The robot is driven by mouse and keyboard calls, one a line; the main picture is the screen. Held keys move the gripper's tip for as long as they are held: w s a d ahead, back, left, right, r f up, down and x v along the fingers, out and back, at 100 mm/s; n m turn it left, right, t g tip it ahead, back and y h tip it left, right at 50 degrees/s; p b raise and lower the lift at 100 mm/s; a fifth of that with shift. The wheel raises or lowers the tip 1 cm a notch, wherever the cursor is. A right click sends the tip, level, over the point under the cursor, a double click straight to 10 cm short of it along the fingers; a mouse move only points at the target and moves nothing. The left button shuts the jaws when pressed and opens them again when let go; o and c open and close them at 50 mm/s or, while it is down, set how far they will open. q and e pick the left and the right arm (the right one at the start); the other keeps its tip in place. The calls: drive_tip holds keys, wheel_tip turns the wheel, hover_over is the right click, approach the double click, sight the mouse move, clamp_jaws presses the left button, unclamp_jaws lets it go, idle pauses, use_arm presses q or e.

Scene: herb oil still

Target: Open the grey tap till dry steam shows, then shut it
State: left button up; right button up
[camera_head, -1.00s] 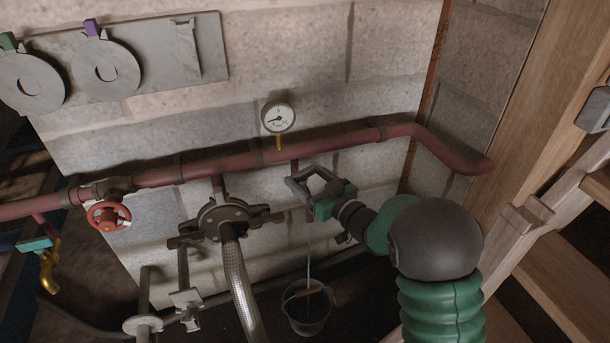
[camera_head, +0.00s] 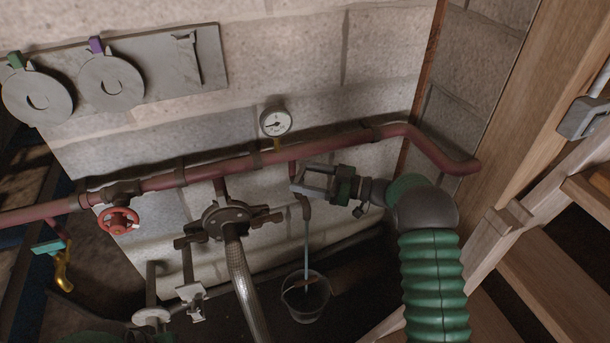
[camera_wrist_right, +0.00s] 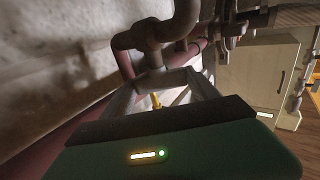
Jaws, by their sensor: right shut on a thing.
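My right gripper (camera_head: 299,181) reaches in from the right and is shut at the short drop pipe under the red steam pipe (camera_head: 250,160). The grey tap itself is mostly hidden by the fingers, so its lever angle cannot be told. In the right wrist view the gripper (camera_wrist_right: 163,80) meets a dark, bent pipe (camera_wrist_right: 155,38) at its tips. A thin pale stream (camera_head: 307,243) falls from the spout (camera_head: 306,210) into a bucket (camera_head: 305,302) on the floor. The stream looks like water; no steam cloud shows.
A round gauge (camera_head: 276,122) stands above the pipe. A red handwheel (camera_head: 119,221), a flange (camera_head: 226,220) with a braided hose (camera_head: 241,275), and a brass tap (camera_head: 64,274) with a teal handle lie left. Wooden steps (camera_head: 545,205) bound the right.

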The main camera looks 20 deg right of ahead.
drive_tip(key=shift+r, duration=0.1)
drive_tip(key=o, duration=1.4)
drive_tip(key=shift+d, duration=0.1)
drive_tip(key=shift+c, duration=0.2)
